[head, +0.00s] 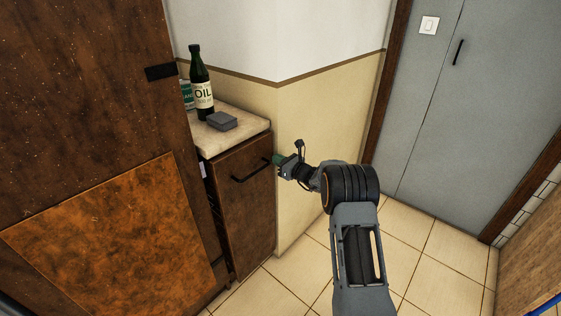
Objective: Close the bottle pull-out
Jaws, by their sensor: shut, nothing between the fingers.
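The bottle pull-out (241,213) has a dark brown wooden front with a black bar handle (251,170) near its top. It stands under a pale worktop at the left of the head view. A dark gap with a sliver of its inside shows along its left side, so it stands somewhat out from the cabinet. My gripper (278,160) is at the right end of the handle, by the front's upper right edge. It is shut with nothing in it. I cannot tell whether it touches the front or the handle.
An oil bottle (201,85), a green-labelled container (187,95) and a grey box (222,121) stand on the worktop (243,132). A tall brown cabinet (80,90) is at the left. A beige wall (325,130) is behind my gripper. Tiled floor (425,255) is clear at the right.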

